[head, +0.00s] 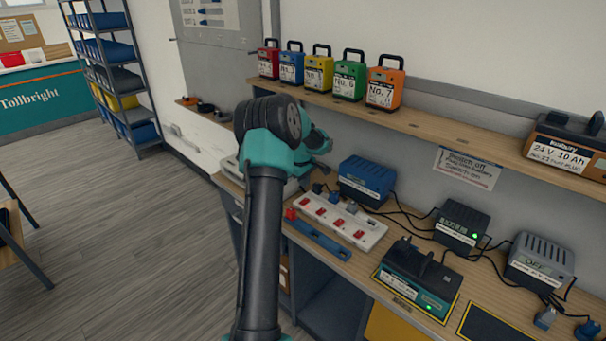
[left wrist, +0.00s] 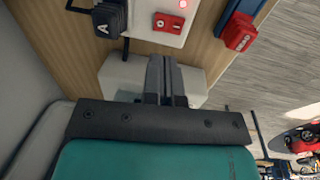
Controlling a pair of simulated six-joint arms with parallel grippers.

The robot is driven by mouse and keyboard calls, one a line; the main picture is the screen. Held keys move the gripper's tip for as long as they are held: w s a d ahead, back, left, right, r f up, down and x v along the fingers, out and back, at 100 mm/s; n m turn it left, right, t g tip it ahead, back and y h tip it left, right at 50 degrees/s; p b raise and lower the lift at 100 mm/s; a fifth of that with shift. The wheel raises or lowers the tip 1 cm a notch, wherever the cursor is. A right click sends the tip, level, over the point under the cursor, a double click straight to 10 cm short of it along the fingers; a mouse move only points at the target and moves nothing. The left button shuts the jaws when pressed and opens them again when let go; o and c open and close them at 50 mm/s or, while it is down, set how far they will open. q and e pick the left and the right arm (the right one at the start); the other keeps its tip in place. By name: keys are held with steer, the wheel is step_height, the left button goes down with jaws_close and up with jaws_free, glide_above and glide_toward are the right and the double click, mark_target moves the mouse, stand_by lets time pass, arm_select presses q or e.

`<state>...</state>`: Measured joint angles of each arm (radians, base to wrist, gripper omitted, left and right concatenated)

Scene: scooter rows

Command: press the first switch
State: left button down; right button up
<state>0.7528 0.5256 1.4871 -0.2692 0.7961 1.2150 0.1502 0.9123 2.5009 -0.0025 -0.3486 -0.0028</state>
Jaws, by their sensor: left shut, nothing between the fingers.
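A white power strip (head: 373,238) with several red switches lies on the bench, running from my gripper toward the right. Its near end (left wrist: 188,36) shows in the left wrist view, with one red switch (left wrist: 168,23), a small red light beyond it and a dark plug (left wrist: 109,20) beside it. My left gripper (left wrist: 165,62) is shut and empty. In the left wrist view its fingertips point toward the strip's end, just short of that switch; I cannot tell their height above it. In the head view my wrist hides most of the fingers. My right gripper is not in view.
A blue bar with a red end (left wrist: 240,32) lies along the strip's front. A blue charger (head: 367,181) stands behind the strip, with cables and other chargers to the right. A pale block (left wrist: 195,84) lies below the fingers. Coloured battery packs (head: 318,72) stand on the shelf above.

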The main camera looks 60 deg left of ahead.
mark_target(306, 199)
arm_select(q)
steer(key=f, duration=0.5)
steer(key=w+f, duration=0.1)
steer(key=f, duration=0.1)
steer(key=shift+a+f, duration=0.1)
steer(key=shift+f, duration=0.1)
steer(key=shift+s, duration=0.1)
